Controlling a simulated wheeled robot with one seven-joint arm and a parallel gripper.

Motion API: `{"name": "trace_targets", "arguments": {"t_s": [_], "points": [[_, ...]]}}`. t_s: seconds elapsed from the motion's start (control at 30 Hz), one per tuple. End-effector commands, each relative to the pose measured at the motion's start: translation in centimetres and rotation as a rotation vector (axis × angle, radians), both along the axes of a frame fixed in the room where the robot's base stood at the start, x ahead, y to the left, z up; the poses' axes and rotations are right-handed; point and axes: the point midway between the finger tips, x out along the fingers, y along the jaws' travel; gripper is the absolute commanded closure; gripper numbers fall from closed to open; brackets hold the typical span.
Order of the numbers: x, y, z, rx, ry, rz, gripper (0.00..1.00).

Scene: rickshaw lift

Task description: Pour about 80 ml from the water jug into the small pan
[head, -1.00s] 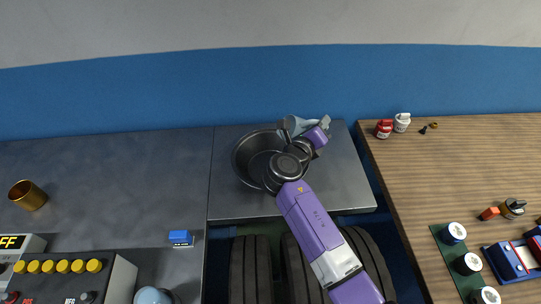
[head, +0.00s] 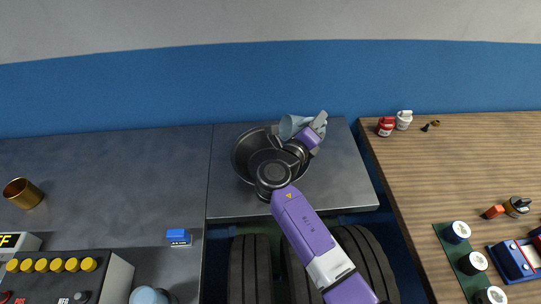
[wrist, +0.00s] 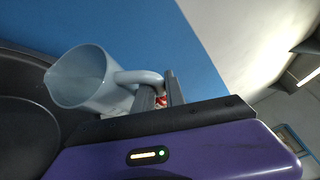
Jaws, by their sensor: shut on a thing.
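The water jug (wrist: 82,78) is a pale blue pitcher, tilted in the wrist view with its mouth toward the left, over the pan's rim. My gripper (wrist: 160,90) is shut on its handle. In the head view the jug (head: 287,127) shows at the pan's upper right edge, partly hidden by my gripper (head: 300,133). The small pan (head: 243,150) is a dark round vessel on the grey counter, partly covered by my arm. Its dark inside (wrist: 22,125) fills the left of the wrist view. I cannot make out any water stream or level.
A brass cup (head: 24,193) and a blue block (head: 178,236) are on the left counter, near a button panel (head: 60,280). A red jar (head: 385,126) and a white jar (head: 404,119) stand on the wooden table (head: 450,165).

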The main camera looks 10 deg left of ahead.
Motion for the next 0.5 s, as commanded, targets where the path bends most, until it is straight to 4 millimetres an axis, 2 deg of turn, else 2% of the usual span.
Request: {"name": "trace_targets", "arguments": {"t_s": [0.5], "points": [[-0.30,0.67,0.05,-0.075,-0.039,0.001,1.00]]}}
